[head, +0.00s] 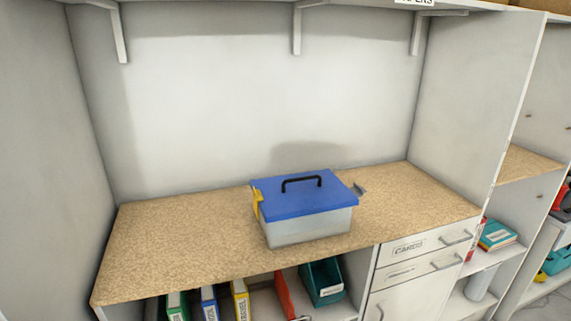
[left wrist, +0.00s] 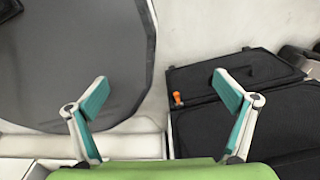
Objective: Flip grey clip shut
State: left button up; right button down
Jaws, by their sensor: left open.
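A clear box (head: 308,226) with a blue lid (head: 304,195) and a black handle stands on the wood-grain worktop. The lid lies on top of the box. The grey clip (head: 360,188) sticks outward at the box's right side, level with the lid. A yellow clip (head: 257,203) hangs down against the left side. My left gripper (left wrist: 158,90) shows only in the left wrist view. Its two teal-padded fingers are spread wide with nothing between them, far from the box. My right gripper is in neither view.
The worktop (head: 165,245) is clear around the box, with side walls left and right. Shelf brackets (head: 297,30) hang above. Binders (head: 208,303) and a teal bin (head: 322,283) sit below, beside drawers (head: 425,245). The wrist view shows a black case (left wrist: 240,110) and a grey rounded panel (left wrist: 75,60).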

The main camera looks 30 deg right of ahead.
aim_at(359, 191)
jog(key=i+l+z, duration=0.1)
jog(key=l, duration=0.35)
jog(key=i+l, duration=0.1)
jog(key=l, duration=0.3)
jog(key=i+l+z, duration=0.15)
jog(key=l, duration=0.25)
jog(key=l+z, duration=0.1)
jog(key=l, duration=0.35)
jog(key=i+l+z, duration=0.1)
jog(key=l, duration=0.3)
jog(key=i+l, duration=0.25)
jog(key=k+l, duration=0.1)
jog(key=l, duration=1.1)
jog(key=k+l, duration=0.15)
jog(key=l, duration=0.45)
jog(key=k+l+u, duration=0.1)
jog(key=l, duration=0.5)
